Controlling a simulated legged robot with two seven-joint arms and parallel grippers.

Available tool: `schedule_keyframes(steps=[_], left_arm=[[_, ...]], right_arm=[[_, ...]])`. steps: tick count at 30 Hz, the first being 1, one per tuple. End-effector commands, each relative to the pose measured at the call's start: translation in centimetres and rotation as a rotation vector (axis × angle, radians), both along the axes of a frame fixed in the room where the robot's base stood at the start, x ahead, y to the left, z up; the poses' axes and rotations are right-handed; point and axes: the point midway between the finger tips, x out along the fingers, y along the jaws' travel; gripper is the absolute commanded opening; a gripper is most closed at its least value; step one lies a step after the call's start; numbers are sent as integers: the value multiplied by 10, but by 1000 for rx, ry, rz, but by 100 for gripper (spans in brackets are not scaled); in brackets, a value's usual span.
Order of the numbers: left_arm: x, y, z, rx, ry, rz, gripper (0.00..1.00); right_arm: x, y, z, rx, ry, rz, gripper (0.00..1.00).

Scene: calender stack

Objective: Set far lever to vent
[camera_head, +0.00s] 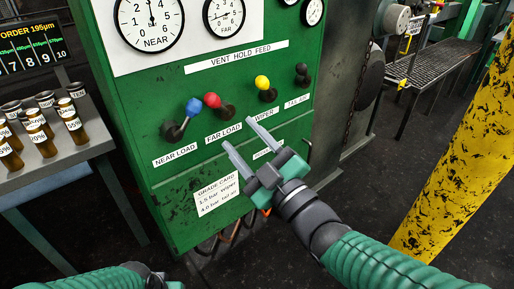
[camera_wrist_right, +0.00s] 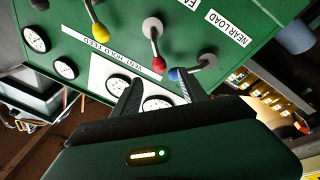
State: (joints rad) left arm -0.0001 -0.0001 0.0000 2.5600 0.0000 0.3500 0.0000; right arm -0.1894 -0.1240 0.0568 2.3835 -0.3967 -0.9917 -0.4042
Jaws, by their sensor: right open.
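The far lever has a red knob (camera_head: 212,100) and stands above the FAR LOAD label (camera_head: 223,133) on the green panel. Its knob leans up and left of its pivot. The red knob also shows in the wrist view (camera_wrist_right: 158,63), just beyond the fingers. A strip reading VENT HOLD FEED (camera_head: 236,56) is above the levers. My right gripper (camera_head: 238,132) is open and empty, below and right of the red knob, and looks apart from it. Its fingers show in the wrist view (camera_wrist_right: 159,78). My left gripper is out of view.
The blue-knob near lever (camera_head: 193,106) leans right, close to the red knob. Yellow (camera_head: 262,82) and black (camera_head: 302,69) levers are to the right. Gauges (camera_head: 149,19) sit above. Bottles (camera_head: 40,140) stand on a left table. A yellow post (camera_head: 455,150) is at right.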

Motion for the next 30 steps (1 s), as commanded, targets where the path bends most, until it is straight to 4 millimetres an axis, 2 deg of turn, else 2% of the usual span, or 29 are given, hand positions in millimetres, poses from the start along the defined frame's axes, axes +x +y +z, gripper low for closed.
schedule_keyframes(steps=[3,7,23,26,29,30], left_arm=[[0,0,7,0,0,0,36],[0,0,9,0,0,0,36],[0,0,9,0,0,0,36],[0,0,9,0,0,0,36],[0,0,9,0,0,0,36],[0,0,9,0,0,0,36]], right_arm=[[-22,-16,-5,-1,1,-3,50],[-35,-24,-11,-1,0,-1,50],[-36,-28,-17,-2,18,-9,50],[-21,-43,-46,-4,139,-72,50],[-2,-78,-108,7,393,-202,50],[1,-95,-140,16,519,-266,50]])
